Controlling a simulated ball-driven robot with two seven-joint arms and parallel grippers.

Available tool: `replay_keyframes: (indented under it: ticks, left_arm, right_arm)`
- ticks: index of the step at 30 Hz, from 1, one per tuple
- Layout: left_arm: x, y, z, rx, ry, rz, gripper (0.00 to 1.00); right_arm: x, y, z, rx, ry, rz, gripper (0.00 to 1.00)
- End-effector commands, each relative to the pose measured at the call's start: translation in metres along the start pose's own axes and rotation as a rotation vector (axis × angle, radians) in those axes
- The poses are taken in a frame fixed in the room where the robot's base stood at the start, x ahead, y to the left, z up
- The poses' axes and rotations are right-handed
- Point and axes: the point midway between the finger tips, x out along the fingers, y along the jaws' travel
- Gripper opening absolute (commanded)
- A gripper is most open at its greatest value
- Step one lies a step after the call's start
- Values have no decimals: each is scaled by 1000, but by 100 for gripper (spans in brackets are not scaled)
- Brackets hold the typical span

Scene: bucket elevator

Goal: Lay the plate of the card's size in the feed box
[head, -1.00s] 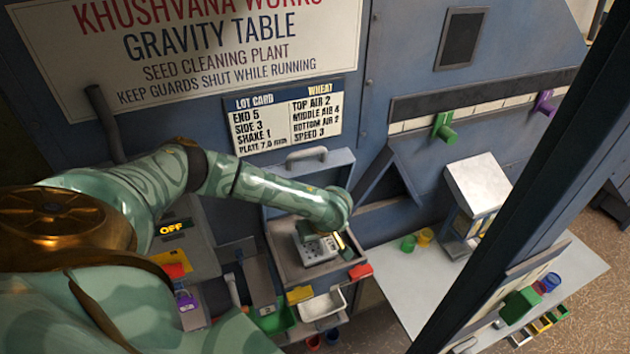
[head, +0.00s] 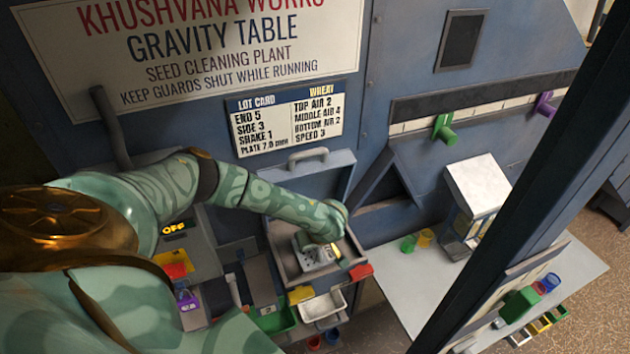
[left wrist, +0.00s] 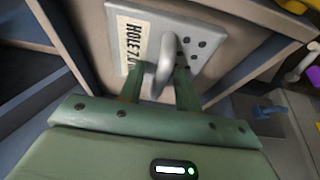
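The lot card (head: 290,118) on the blue machine wall reads wheat and a plate size that looks like 7.0 mm. The feed box (head: 283,262) has its lid (head: 308,180) raised. A grey perforated plate (head: 316,256) is inside the box outline. In the left wrist view the plate (left wrist: 196,42) carries a label reading "HOLE 7.0" and a looped handle (left wrist: 163,68). It looks turned slightly against the box walls; whether it lies flat on the floor is unclear. My left gripper (left wrist: 161,88) has its fingers apart, one on each side of the handle. My right gripper is not in view.
Red (head: 360,272) and yellow (head: 300,294) tabs sit at the box's front. Green (head: 275,318) and white (head: 322,304) trays hang below. A pale bench (head: 400,290) with small cups is to the right. A dark post (head: 520,190) crosses the right side.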

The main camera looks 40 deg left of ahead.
Motion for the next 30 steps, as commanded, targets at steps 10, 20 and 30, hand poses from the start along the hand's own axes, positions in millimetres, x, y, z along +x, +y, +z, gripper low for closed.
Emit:
replay_keyframes:
  ticks: [10,20,30]
  left_arm:
    - [-46,0,0,1,-2,3,34]
    - [-112,1,-1,1,0,3,34]
    - [-122,0,0,1,0,0,34]
  right_arm:
    - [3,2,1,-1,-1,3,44]
    - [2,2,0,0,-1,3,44]
    - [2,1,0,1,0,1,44]
